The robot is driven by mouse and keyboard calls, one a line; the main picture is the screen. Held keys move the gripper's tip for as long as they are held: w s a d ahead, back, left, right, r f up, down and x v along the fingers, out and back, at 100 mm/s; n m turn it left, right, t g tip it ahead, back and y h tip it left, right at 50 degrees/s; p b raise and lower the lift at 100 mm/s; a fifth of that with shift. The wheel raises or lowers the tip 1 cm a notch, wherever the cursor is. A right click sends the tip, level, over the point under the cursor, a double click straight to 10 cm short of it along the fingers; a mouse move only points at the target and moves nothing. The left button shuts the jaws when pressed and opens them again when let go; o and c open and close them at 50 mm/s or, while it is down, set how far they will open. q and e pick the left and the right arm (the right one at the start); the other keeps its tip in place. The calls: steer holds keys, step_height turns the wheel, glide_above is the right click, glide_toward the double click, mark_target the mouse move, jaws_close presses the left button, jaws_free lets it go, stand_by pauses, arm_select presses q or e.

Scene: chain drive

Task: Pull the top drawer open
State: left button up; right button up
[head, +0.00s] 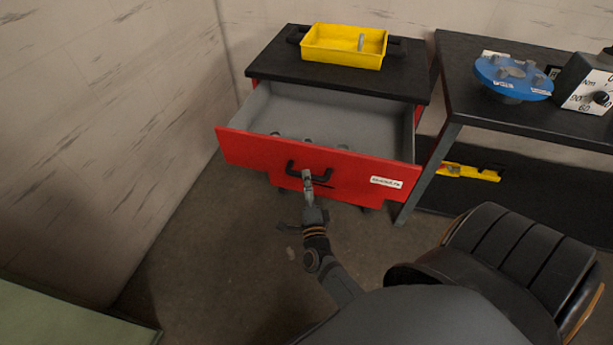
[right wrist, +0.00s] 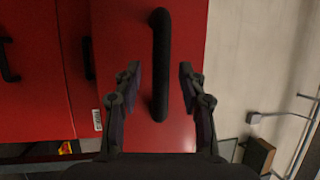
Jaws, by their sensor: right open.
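The top drawer (head: 265,152) of the red cabinet stands pulled well out, with its grey inside and a few small dark items showing. Its black bar handle (head: 293,167) is on the red front. My right gripper (head: 308,178) is at this handle. In the right wrist view my right gripper (right wrist: 160,76) is open, with one finger on each side of the handle (right wrist: 160,50) and a gap to each finger. My left gripper is not in view.
A yellow tray (head: 318,52) sits on the cabinet's black top (head: 275,68). To the right stands a dark workbench (head: 465,60) with a blue round fixture (head: 513,77) and a dial box (head: 588,85). A wall is close on the left. Floor is clear in front of the drawer.

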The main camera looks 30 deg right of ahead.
steer(key=v, duration=0.5)
steer(key=shift+s, duration=0.1)
steer(key=s+a+f+n+g+y+p, duration=0.2)
steer(key=s+f+n+y, duration=0.1)
steer(key=f+n, duration=0.3)
steer(key=s+a+f+n+g+y+p, duration=0.1)
steer(key=s+f+n+g+y+p, duration=0.15)
steer(key=f, duration=0.55)
steer(key=s+a+f+n+g+y+p, duration=0.2)
steer(key=s+f+n+g+y+p, duration=0.1)
steer(key=f+n, duration=0.4)
steer(key=s+d+f+n+g+p, duration=0.1)
steer(key=s+d+f+n+g, duration=0.1)
steer(key=s, duration=0.6)
steer(key=s+d+f+n+g+p, duration=0.1)
steer(key=s+d+f+n+g, duration=0.1)
steer(key=s, duration=0.6)
steer(key=s+d+f+n+g+p, duration=0.2)
steer(key=s+f+n+g, duration=0.1)
steer(key=s+f+g, duration=0.2)
steer(key=s+f, duration=0.2)
steer(key=s, duration=0.1)
steer(key=shift+s, duration=0.25)
